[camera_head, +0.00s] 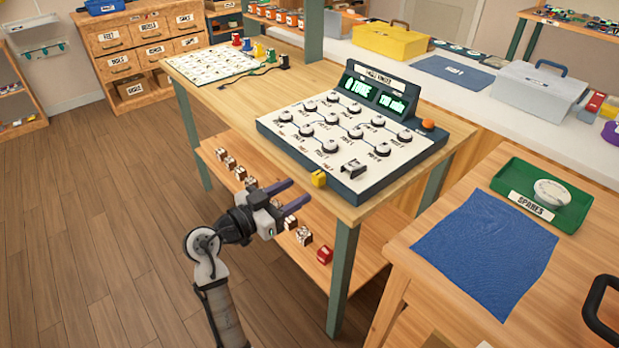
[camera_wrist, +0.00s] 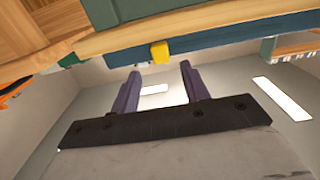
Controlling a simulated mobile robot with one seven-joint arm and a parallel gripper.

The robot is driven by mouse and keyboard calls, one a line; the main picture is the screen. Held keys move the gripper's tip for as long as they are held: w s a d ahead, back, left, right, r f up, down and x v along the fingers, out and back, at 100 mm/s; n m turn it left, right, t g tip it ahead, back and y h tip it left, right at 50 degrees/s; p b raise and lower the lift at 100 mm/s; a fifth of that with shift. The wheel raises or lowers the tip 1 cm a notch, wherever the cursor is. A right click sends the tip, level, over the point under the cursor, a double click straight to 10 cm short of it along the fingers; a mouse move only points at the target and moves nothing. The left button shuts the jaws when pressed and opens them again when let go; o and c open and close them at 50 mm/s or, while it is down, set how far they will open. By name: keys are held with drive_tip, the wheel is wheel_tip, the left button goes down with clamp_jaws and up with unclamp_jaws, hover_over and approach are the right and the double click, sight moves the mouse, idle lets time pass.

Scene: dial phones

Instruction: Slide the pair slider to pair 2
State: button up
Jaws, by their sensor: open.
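The dial panel (camera_head: 345,135) is a white-topped, dark blue console with several round dials, lying on the wooden table. A small yellow block (camera_head: 318,178), probably the pair slider, sits on its front edge near the right corner; its pair markings are too small to read. In the wrist view, the yellow block (camera_wrist: 160,51) shows on the blue edge, beyond and between my fingertips. My gripper (camera_head: 303,189), with purple fingers, is open and empty in front of the table edge, apart from the block. Both fingers show in the wrist view (camera_wrist: 160,70).
A lower shelf (camera_head: 265,225) holds several small blocks and a red one under the tabletop. A lit display (camera_head: 375,98) and an orange button (camera_head: 428,125) are at the panel's back. A side table with blue cloth (camera_head: 487,250) and green tray (camera_head: 510,180) stands right.

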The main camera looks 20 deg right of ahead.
sight(314, 180)
drive_tip(key=p+x, duration=0.1)
drive_tip(key=x, duration=0.4)
drive_tip(key=shift+w+d, duration=0.15)
drive_tip(key=shift+d, duration=0.15)
clamp_jaws()
